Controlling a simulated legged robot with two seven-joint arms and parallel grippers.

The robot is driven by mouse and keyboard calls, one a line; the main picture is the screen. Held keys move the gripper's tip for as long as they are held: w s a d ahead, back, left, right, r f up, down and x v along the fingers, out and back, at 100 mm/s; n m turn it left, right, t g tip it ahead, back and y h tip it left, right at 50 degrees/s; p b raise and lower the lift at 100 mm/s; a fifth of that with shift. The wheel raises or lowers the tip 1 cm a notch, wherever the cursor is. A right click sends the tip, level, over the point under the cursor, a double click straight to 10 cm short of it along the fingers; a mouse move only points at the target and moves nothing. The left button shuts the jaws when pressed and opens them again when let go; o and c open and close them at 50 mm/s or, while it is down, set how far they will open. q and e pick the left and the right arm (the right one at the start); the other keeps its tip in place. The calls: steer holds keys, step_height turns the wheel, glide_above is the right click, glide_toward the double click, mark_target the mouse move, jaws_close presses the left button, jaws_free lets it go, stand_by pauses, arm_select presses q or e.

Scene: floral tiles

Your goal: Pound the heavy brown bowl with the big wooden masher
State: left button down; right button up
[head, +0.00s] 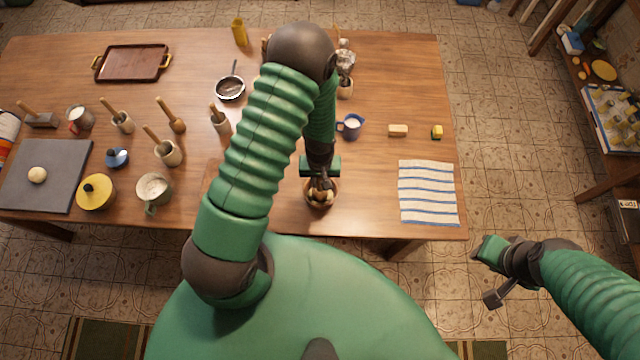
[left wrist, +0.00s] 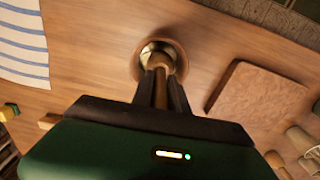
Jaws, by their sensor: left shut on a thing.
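The brown bowl (head: 320,204) stands on the wooden table near its front edge, with pale pieces showing inside. My left gripper (head: 320,182) is over the bowl, pointing down. In the left wrist view the gripper (left wrist: 162,88) is shut on the wooden masher (left wrist: 160,92), which runs upright toward the bowl (left wrist: 138,62). The masher's lower end is at the bowl's mouth; whether it touches the contents is hidden.
A striped cloth (head: 428,193), a blue cup (head: 350,126) and small blocks (head: 398,130) lie to the right. Several mortars with pestles (head: 167,152), a green cup (head: 154,188) and a grey board (head: 60,165) stand at left. A brown board (left wrist: 262,95) lies beside the bowl.

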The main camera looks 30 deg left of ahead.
arm_select(q)
step_height(320, 180, up, 3)
steer(key=shift+f+p, duration=0.2)
steer(key=shift+p, duration=0.6)
steer(key=shift+f, duration=0.15)
steer(key=shift+f+b, duration=1.35)
steer(key=shift+f, duration=0.15)
steer(key=shift+r+p, duration=1.3)
steer(key=shift+r, duration=0.3)
step_height(320, 180, up, 6)
steer(key=p, duration=0.5)
